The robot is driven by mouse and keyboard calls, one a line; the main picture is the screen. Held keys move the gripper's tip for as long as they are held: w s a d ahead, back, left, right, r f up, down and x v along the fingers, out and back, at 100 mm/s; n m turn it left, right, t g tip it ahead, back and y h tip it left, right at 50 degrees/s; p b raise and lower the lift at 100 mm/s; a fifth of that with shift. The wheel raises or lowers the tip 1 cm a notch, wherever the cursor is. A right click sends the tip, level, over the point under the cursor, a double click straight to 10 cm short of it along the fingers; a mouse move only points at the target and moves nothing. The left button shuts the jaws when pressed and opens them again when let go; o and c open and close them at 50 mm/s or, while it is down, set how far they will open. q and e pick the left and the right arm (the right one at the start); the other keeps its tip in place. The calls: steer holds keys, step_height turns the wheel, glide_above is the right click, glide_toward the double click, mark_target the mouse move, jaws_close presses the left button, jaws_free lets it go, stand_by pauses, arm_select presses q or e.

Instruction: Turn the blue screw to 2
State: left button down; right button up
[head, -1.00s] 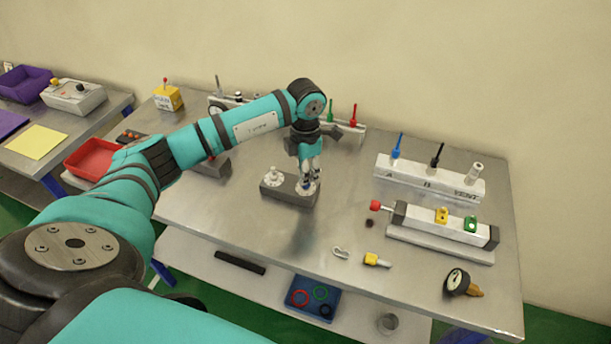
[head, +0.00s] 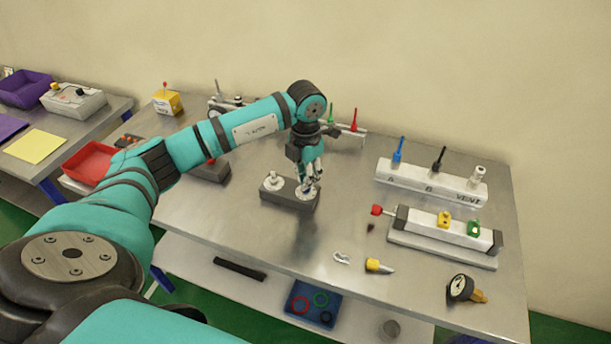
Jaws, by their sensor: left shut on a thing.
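A dark grey block (head: 284,195) stands near the middle of the metal table, with two pale round dials on top. The left dial (head: 273,182) is free and carries a white knob. My left gripper (head: 310,185) points down over the right dial (head: 307,194) and is shut on the small screw there. The fingers cover most of that screw; a trace of blue shows between them. The number marks are too small to read. My right gripper is not in view.
A white manifold (head: 430,184) with blue and black levers stands right, behind a cylinder unit (head: 445,232). A gauge (head: 461,287), yellow fitting (head: 378,266) and clip (head: 342,258) lie near the front. A red tray (head: 92,163) is left. The table before the block is clear.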

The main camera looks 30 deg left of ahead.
arm_select(q)
steer(key=c, duration=1.4)
jaws_free()
steer(key=shift+d, duration=0.1)
steer(key=shift+r, duration=0.1)
steer(key=shift+r, duration=0.3)
step_height(320, 180, up, 11)
steer(key=shift+r, duration=0.15)
